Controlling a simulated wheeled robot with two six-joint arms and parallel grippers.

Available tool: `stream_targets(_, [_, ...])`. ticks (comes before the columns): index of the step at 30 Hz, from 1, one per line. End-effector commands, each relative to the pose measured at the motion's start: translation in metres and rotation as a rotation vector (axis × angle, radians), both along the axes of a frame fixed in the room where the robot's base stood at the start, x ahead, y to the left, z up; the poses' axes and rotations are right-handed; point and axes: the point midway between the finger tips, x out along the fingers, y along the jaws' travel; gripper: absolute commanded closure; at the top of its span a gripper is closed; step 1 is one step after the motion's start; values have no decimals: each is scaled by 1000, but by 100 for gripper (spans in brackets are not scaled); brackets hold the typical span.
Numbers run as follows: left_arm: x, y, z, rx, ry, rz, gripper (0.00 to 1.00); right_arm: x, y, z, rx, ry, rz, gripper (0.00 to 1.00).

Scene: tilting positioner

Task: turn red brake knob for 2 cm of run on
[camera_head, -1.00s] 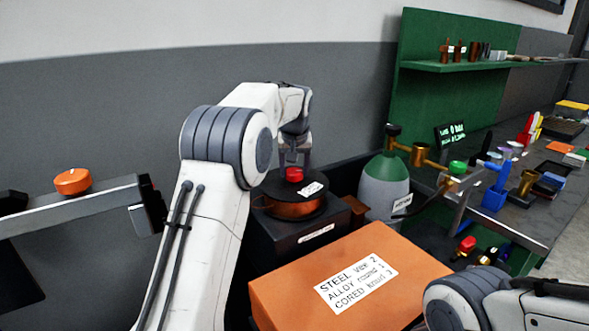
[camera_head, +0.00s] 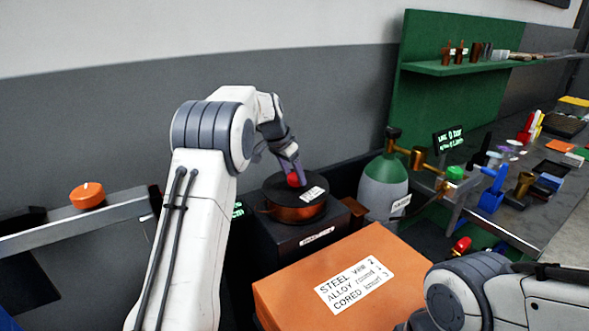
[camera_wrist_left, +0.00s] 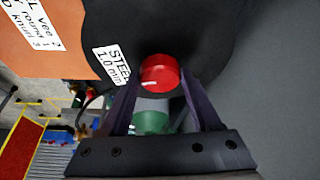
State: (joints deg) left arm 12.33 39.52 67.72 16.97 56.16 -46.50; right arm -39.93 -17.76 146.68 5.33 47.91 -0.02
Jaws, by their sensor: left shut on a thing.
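The red brake knob (camera_head: 294,180) stands on top of a dark disc over a copper wire spool (camera_head: 297,208). My left gripper (camera_head: 291,172) reaches down to it from above and is shut on the knob. In the left wrist view the red knob (camera_wrist_left: 160,73) sits between the tips of the two fingers (camera_wrist_left: 160,85). A white label (camera_head: 312,194) lies on the disc beside it. My right gripper is out of view; only part of my right arm shows at the lower right.
An orange box (camera_head: 365,285) with a white text label stands in front of the spool. A green and grey gas cylinder (camera_head: 385,187) with brass fittings stands to the right. An orange knob (camera_head: 88,195) sits on a grey rail at left.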

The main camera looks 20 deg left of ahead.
Motion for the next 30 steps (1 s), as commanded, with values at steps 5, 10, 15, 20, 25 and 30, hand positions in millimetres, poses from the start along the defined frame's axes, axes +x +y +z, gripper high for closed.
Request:
stream_targets(5, [2,2,4,-1,-2,-165,92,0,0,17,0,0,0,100])
stream_targets(10, [3,3,5,0,-3,-324,92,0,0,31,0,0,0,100])
stream_targets(15, [4,4,5,0,-3,-466,92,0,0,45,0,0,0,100])
stream_targets(20, [5,4,4,0,-3,-574,92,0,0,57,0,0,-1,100])
stream_targets(25, [5,4,3,2,-3,-655,92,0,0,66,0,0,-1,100])
stream_targets(30, [5,4,2,2,-3,-701,92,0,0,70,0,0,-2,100])
